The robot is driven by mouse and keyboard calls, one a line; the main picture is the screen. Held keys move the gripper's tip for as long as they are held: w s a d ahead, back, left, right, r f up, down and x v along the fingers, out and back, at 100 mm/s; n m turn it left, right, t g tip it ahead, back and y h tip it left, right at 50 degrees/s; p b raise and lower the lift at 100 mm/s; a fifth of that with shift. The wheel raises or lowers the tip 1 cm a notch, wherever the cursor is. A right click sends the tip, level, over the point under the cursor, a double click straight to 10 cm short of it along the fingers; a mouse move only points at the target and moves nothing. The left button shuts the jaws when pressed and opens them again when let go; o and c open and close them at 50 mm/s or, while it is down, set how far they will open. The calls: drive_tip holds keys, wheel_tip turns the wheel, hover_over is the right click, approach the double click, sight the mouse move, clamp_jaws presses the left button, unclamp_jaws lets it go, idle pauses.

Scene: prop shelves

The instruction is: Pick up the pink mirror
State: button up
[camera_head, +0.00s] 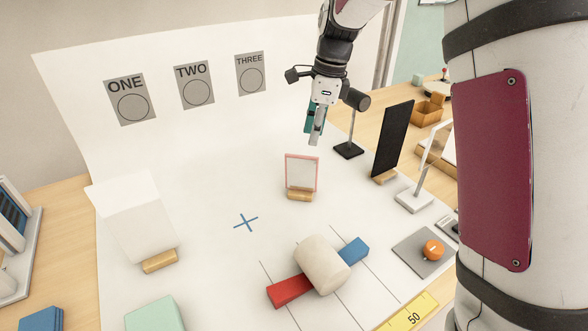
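The pink mirror (301,172) is a small upright panel with a thin pink frame. It stands in a wooden block on the white sheet, right of the blue cross. My gripper (315,136) hangs fingers down in the picture just above the mirror and appears apart from it. Its fingers overlap in this view, so their opening cannot be told. Nothing shows held between them.
A black panel (393,139) and a black-based stand (348,150) are to the right. A white panel (134,220) stands left. A cream cylinder (322,264) sits across a red and blue bar in front. An orange ball (433,250) lies right. The sheet around the blue cross (245,223) is clear.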

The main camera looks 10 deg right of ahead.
drive_tip(key=shift+m, duration=0.8)
drive_tip(key=f, duration=0.1)
drive_tip(key=w+f, duration=0.2)
drive_tip(key=shift+w+a+f, duration=0.15)
drive_tip(key=shift+w+a, duration=0.1)
drive_tip(key=shift+a, duration=0.05)
approach(297, 189)
drive_tip(key=f, duration=0.3)
drive_tip(key=w+f, duration=0.1)
drive_tip(key=f, duration=0.1)
drive_tip(key=shift+a+f+b, duration=0.2)
drive_tip(key=shift+a+b, duration=0.15)
drive_tip(key=shift+b, duration=0.05)
drive_tip(key=shift+c, duration=0.2)
clamp_jaws()
